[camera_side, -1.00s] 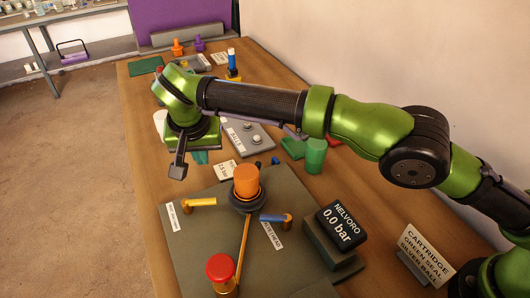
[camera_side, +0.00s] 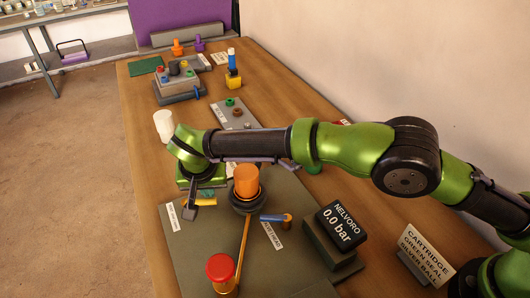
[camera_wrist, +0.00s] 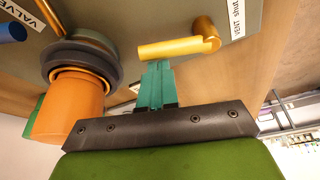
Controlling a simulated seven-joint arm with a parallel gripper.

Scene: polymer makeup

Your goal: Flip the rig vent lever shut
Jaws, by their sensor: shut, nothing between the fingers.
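The vent lever is a yellow bar on a copper-coloured pivot. In the side view the vent lever (camera_side: 207,203) is partly hidden behind my wrist. In the wrist view the lever (camera_wrist: 172,49) lies crosswise just beyond my fingertips, with its pivot to the right, beside the label "VENT shut" (camera_wrist: 237,18). My gripper (camera_wrist: 157,68) has its teal fingers shut together and empty, right beside the bar's middle; I cannot tell whether they touch it. In the side view my gripper (camera_side: 207,193) is low over the rig plate (camera_side: 190,250).
An orange cylinder (camera_side: 246,181) on a dark collar stands close right of my gripper in the side view. A blue lever (camera_side: 272,218), a red knob (camera_side: 220,267) and a gauge (camera_side: 341,224) reading 0.0 bar are nearby. A white cup (camera_side: 164,125) stands behind my wrist.

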